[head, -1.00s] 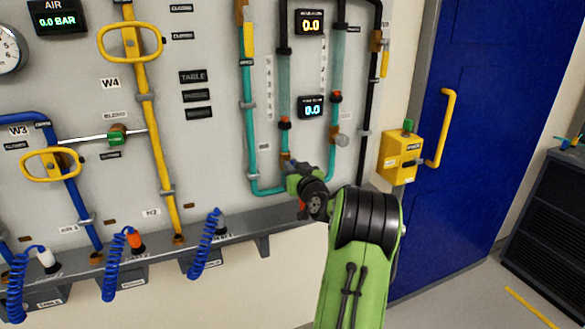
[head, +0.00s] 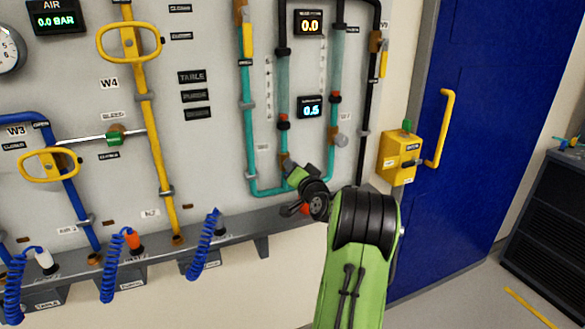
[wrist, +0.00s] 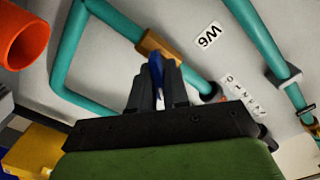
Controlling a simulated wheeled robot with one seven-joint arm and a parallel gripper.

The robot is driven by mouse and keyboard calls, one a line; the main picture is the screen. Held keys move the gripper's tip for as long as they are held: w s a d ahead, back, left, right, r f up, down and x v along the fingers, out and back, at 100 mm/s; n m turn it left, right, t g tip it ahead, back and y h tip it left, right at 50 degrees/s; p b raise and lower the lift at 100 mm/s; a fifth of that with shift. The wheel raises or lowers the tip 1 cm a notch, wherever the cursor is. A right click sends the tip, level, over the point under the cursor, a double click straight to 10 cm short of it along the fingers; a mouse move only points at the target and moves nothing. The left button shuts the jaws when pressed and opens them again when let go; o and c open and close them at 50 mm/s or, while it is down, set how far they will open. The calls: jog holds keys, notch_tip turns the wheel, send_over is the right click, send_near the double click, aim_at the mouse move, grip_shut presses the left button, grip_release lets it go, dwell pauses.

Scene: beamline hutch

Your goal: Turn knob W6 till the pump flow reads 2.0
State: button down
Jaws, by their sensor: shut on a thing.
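A blue knob (wrist: 155,64) sits on a brass valve body (wrist: 150,44) in a teal pipe, next to the W6 label (wrist: 209,35) in the wrist view. My gripper (wrist: 157,80) is shut on this knob, one dark finger on each side of it. In the head view my wrist hides the knob, and a bit of the brass valve body (head: 285,160) shows above it. The lower display (head: 311,107) on the panel reads 0.5; its caption is too small to read. The upper display (head: 309,23) reads 0.0.
A second knob (head: 341,141), grey, sits on the teal pipe just right of my gripper. A ledge (head: 235,228) runs below the panel with coiled blue hoses. An orange round part (wrist: 22,38) is close in the wrist view. A yellow box (head: 400,157) and blue door (head: 490,110) stand right.

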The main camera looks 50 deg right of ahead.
jog(key=shift+f+m+p, duration=0.1)
jog(key=shift+m+p, duration=0.4)
jog(key=shift+m, duration=1.6)
jog(key=c, duration=1.2)
grip_release()
jog(key=shift+s, duration=0.1)
jog(key=b+v, duration=0.3)
jog(key=v, duration=1.2)
jog(key=shift+s+a, duration=0.15)
jog(key=shift+s, duration=0.15)
